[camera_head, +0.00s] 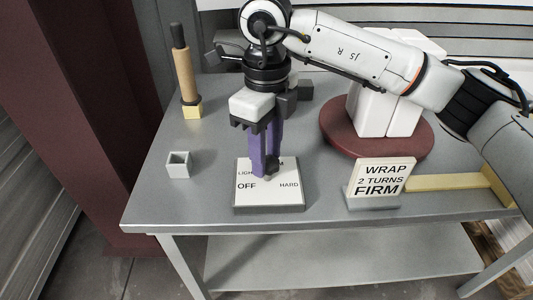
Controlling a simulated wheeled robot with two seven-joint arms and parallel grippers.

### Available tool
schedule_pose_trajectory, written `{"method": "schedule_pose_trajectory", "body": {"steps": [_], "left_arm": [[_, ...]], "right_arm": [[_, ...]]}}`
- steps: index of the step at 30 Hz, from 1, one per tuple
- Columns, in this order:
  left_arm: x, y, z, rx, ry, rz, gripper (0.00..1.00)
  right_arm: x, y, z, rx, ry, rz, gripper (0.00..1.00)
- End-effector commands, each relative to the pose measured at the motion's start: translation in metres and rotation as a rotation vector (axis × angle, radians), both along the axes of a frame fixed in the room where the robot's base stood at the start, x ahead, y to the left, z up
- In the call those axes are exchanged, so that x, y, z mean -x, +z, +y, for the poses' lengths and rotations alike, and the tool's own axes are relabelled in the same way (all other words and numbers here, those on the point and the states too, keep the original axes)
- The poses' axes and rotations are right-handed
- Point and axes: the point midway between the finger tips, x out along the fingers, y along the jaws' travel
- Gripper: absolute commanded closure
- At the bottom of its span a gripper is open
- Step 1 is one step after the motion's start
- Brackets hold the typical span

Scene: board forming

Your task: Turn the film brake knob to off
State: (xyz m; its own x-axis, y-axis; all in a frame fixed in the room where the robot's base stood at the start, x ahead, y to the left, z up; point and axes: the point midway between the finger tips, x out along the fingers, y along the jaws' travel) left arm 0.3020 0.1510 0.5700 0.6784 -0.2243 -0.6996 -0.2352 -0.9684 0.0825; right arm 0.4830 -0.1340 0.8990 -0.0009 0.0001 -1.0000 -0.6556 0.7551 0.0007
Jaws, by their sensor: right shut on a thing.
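The film brake panel (268,199) is a white plate on a grey block near the table's front edge. It reads OFF at the left and HARD at the right. At the back, the letters LIGH show at the left and an M at the right, the rest covered by the fingers. My right gripper (264,163) points straight down over the panel with purple fingers, shut on the dark film brake knob (270,168). The fingers mostly hide the knob, so I cannot tell which label it points to. My left gripper is not in view.
A sign (380,183) reading WRAP 2 TURNS FIRM stands right of the panel. Behind it, white wrapped boxes (384,112) stand on a dark red turntable (345,143). A small grey open box (178,165) and a black-tipped roll (186,75) stand at the left. The front-left tabletop is clear.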

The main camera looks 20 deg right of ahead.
Motion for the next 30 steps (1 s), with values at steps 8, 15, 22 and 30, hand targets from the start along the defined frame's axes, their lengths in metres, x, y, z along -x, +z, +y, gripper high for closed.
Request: {"method": "schedule_pose_trajectory", "body": {"steps": [8, 15, 22, 30], "left_arm": [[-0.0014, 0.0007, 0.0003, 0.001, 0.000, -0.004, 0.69], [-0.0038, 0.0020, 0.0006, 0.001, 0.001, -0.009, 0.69], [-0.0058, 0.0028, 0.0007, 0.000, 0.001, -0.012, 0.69], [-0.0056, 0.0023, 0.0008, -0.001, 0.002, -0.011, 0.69]], "right_arm": [[-0.0004, 0.0013, 0.0003, -0.002, 0.041, -0.002, 0.89], [-0.0003, 0.0015, 0.0003, -0.001, 0.044, -0.002, 0.89], [-0.0002, 0.0013, 0.0002, -0.001, 0.044, -0.002, 0.47], [-0.0001, 0.0008, 0.0001, 0.000, 0.042, -0.001, 0.47]]}}
